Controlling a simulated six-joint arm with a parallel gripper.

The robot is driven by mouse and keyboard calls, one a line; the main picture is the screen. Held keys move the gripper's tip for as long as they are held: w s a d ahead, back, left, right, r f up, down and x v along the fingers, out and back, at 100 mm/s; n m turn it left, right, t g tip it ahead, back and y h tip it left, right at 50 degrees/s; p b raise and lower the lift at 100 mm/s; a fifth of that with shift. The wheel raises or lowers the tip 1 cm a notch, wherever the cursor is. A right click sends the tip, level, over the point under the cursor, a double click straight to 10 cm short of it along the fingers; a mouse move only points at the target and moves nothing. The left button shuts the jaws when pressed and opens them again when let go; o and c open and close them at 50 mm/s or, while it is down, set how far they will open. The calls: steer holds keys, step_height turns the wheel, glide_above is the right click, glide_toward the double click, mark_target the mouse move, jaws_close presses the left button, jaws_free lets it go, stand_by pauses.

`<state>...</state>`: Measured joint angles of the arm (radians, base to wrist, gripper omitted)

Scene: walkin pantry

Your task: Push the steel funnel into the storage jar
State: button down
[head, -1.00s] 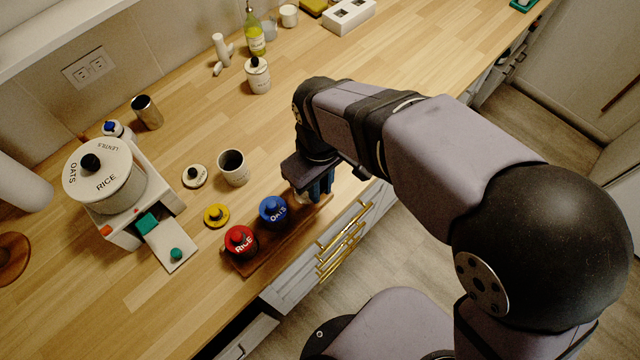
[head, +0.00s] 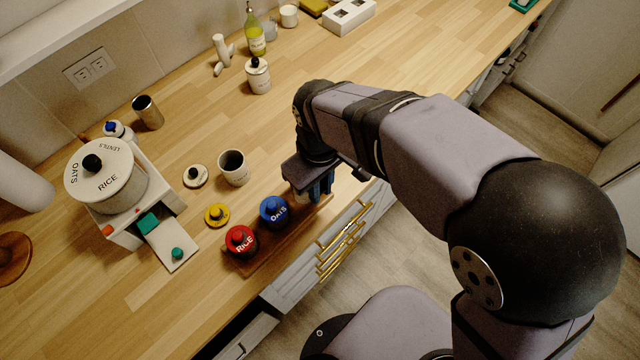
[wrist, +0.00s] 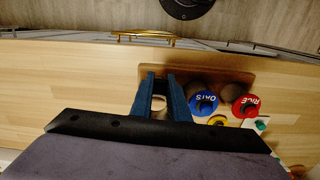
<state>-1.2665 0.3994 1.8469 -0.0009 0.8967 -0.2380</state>
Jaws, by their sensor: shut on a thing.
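My gripper (head: 321,190) points down over the right end of a wooden board at the counter's front edge. Its blue fingers (wrist: 161,82) are closed around a small pale piece (wrist: 158,103), seen between them in the wrist view. In the head view a greyish bit of it shows (head: 298,187) under the gripper's plate. It may be the steel funnel, but its shape is mostly hidden. I cannot tell whether a storage jar stands below it. Left of the gripper on the board stand a blue-lidded OATS jar (head: 274,211) and a red-lidded RICE jar (head: 240,241).
An open pale canister (head: 233,168) stands behind the board, with a loose white lid (head: 195,176) and a yellow lid (head: 216,215) nearby. A white machine with a large pot (head: 105,178) stands left. A steel cup (head: 147,112) is behind. The counter right of the arm is fairly clear.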

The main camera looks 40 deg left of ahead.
steer(key=shift+f+b, duration=0.45)
steer(key=shift+f, duration=0.3)
stand_by(0.9)
steer(key=c, duration=1.2)
jaws_free()
steer(key=shift+o, duration=0.2)
steer(key=shift+r, duration=0.15)
steer(key=shift+r+p, duration=3.2)
steer(key=shift+r, duration=0.15)
